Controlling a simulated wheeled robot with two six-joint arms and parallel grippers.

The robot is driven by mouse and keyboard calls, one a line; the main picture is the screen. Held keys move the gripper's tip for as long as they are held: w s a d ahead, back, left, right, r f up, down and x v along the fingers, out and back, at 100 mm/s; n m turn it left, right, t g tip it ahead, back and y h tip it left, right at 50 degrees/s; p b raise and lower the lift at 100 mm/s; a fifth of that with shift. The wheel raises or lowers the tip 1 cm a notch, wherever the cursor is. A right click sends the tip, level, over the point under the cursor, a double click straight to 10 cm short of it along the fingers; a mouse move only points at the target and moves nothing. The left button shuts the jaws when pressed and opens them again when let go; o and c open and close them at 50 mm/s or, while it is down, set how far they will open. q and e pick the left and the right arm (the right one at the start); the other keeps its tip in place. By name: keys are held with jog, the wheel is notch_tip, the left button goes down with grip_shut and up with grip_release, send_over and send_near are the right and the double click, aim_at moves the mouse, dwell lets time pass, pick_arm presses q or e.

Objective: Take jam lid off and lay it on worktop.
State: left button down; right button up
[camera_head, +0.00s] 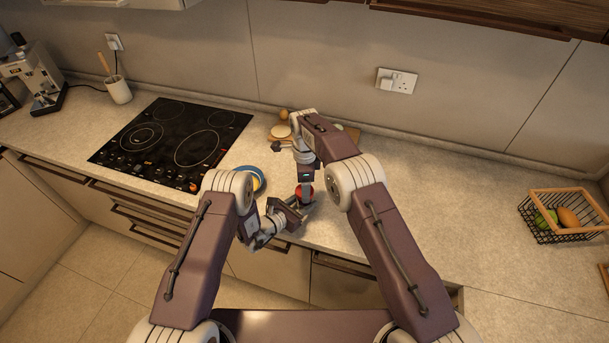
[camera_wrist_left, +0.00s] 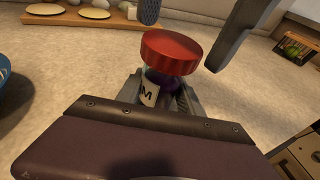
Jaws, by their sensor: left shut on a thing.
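My left gripper (camera_head: 301,208) is shut on the jar's body, below the lid. My right gripper comes down from above; its two dark fingers (camera_wrist_left: 192,20) are spread apart in the left wrist view, one behind the lid and one to its right. It looks open and empty, with the lid apparently still clear of both fingers.
A blue dish (camera_head: 251,178) lies left of the jar. A wooden board (camera_head: 279,138) with pale round pieces is behind it. The black hob (camera_head: 170,143) is further left. A wire fruit basket (camera_head: 551,216) stands far right, with bare worktop (camera_head: 430,195) between.

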jog(key=shift+f, duration=0.8)
